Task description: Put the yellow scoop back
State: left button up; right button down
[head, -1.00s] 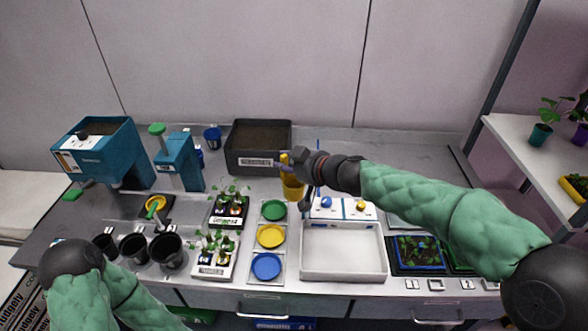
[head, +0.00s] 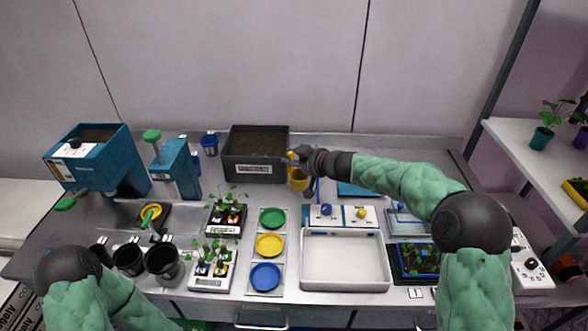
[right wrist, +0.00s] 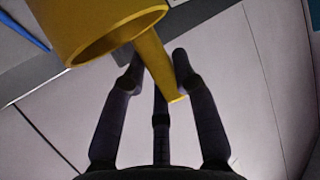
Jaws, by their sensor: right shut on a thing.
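The yellow scoop (head: 299,180) is in my right gripper (head: 295,160), just right of the dark soil bin's front corner in the head view. In the right wrist view the scoop's cup (right wrist: 95,25) hangs at the upper left. Its handle (right wrist: 155,65) runs down between the fingers of the right gripper (right wrist: 155,75), which is shut on it. The scoop seems held above the bench. My left arm (head: 65,270) is at the lower left of the head view; its fingers cannot be made out.
The soil bin (head: 256,170) stands at the back. A white tray (head: 345,285) lies in front, below a white panel with blue and yellow knobs (head: 340,224). Green, yellow and blue dishes (head: 270,245) stand left of it. Black pots (head: 162,265) and seedling trays (head: 214,277) are further left.

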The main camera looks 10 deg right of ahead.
aim_at(299, 170)
jog(key=shift+w+d+f+b, duration=0.2)
jog(key=shift+w+f, duration=0.1)
jog(key=shift+f, duration=0.55)
jog(key=shift+w+d+f+b, duration=0.1)
jog(key=shift+w+f+b, duration=0.15)
jog(key=shift+f, duration=0.55)
jog(key=shift+w+d+f+b, duration=0.1)
jog(key=shift+w+f+b, duration=0.15)
jog(key=shift+f, duration=0.6)
jog(key=shift+f+b, duration=0.25)
jog(key=shift+b, duration=0.15)
jog(key=shift+f, duration=0.15)
